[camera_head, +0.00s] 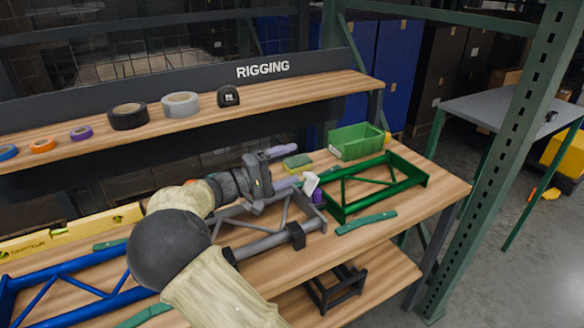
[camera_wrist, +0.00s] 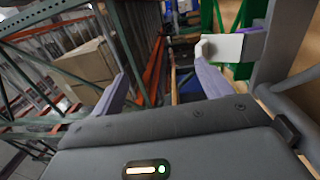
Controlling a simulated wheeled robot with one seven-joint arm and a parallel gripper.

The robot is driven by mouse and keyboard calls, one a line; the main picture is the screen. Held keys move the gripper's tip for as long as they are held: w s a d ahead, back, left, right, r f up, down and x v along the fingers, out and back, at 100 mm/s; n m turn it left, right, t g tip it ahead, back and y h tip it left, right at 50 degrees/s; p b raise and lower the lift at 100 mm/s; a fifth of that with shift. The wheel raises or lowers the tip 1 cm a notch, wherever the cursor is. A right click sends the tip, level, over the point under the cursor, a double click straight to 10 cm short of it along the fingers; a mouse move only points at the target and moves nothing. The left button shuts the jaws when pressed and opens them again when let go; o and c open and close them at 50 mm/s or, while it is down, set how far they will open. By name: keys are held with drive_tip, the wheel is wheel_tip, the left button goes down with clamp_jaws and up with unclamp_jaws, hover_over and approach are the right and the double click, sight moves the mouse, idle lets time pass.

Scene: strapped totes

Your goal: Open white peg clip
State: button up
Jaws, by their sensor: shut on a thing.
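The white peg clip (camera_head: 311,183) is at the right end of the grey frame (camera_head: 262,213) on the workbench. In the wrist view the white clip (camera_wrist: 224,47) shows as a pale plate with a small raised end, at the tip of the right finger and against a grey bar. My gripper (camera_head: 287,167) has two pale purple fingers pointing right, over the grey frame. A dark purple piece (camera_head: 318,197) sits just below the clip.
A green frame (camera_head: 375,187) and a green bin (camera_head: 356,141) stand to the right. A yellow-green sponge (camera_head: 297,162) lies behind. A blue frame (camera_head: 80,292) and a yellow level (camera_head: 70,231) are at left. A green strap (camera_head: 366,222) lies in front.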

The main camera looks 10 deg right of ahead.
drive_tip(key=shift+s+a+r, duration=0.4)
drive_tip(key=shift+s+a, duration=0.1)
drive_tip(key=shift+a, duration=0.05)
drive_tip(key=c, duration=0.7)
drive_tip(key=shift+o, duration=0.2)
drive_tip(key=p+v, duration=0.4)
drive_tip(key=v, duration=1.3)
drive_tip(key=shift+s+a+p, duration=0.25)
drive_tip(key=shift+p, duration=0.1)
idle(0.4)
